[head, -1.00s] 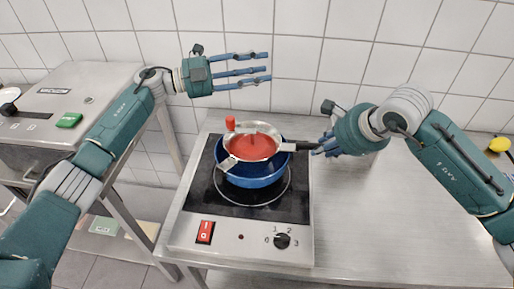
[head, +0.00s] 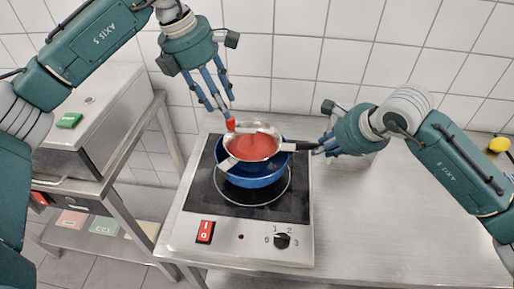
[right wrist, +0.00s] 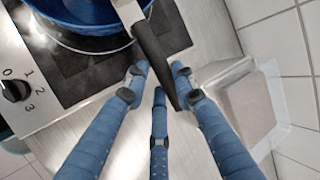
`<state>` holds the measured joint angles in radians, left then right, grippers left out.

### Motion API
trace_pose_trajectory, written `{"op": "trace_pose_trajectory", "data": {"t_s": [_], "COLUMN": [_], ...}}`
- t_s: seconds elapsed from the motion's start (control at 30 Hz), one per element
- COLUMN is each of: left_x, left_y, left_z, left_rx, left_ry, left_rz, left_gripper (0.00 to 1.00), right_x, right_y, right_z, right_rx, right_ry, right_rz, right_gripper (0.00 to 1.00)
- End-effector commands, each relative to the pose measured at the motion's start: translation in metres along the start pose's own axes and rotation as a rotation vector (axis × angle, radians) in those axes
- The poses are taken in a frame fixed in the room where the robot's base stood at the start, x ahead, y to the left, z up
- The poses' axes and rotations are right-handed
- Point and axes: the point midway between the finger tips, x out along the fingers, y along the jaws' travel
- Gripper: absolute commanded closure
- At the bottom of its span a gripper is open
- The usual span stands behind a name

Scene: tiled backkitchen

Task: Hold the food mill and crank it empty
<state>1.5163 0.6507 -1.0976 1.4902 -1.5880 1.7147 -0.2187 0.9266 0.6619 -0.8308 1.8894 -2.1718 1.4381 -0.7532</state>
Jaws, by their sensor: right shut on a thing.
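The food mill (head: 264,129), a metal bowl with red food (head: 250,147) in it, sits on the blue pot (head: 252,176) on the hot plate. Its black handle (head: 290,147) points right, and my right gripper (head: 320,148) is shut on it. In the right wrist view the black handle (right wrist: 155,55) runs down between the blue fingers. The mill's red crank knob (head: 230,124) stands at the bowl's back left. My left gripper (head: 219,104) points down just above and behind the knob, fingers extended and apart; I cannot tell whether a fingertip touches it.
The hot plate (head: 240,233) has a red switch (head: 205,232) and a dial (head: 282,240) in front. A steel appliance (head: 100,100) stands at left. A tiled wall closes the back.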

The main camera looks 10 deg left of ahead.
Motion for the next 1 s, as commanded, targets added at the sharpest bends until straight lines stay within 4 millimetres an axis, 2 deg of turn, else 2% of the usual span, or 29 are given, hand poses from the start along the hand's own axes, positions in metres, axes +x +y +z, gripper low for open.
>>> {"op": "trace_pose_trajectory", "data": {"t_s": [0.2, 0.4, 0.8, 0.87, 1.0], "left_x": [0.03, 0.046, 0.052, 0.052, 0.052], "left_y": [-0.001, -0.001, 0.0, 0.0, -0.001], "left_z": [0.0, 0.001, 0.001, 0.001, 0.001], "left_rx": [0.0, -0.001, -0.001, -0.001, -0.001], "left_ry": [0.0, -0.002, -0.002, -0.002, -0.003], "left_rz": [-0.003, -0.002, -0.001, -0.001, -0.002], "left_gripper": [0.61, 0.61, 0.61, 0.69, 0.97], "right_x": [-0.001, -0.001, -0.001, -0.001, -0.001], "right_y": [-0.002, -0.002, -0.002, -0.002, -0.002], "right_z": [0.001, 0.001, 0.001, 0.001, 0.001], "right_rx": [0.001, 0.002, 0.002, 0.002, 0.002], "right_ry": [-0.003, -0.003, -0.003, -0.003, -0.003], "right_rz": [-0.005, -0.005, -0.005, -0.005, -0.006], "right_gripper": [1.0, 1.0, 1.0, 1.0, 1.0]}}
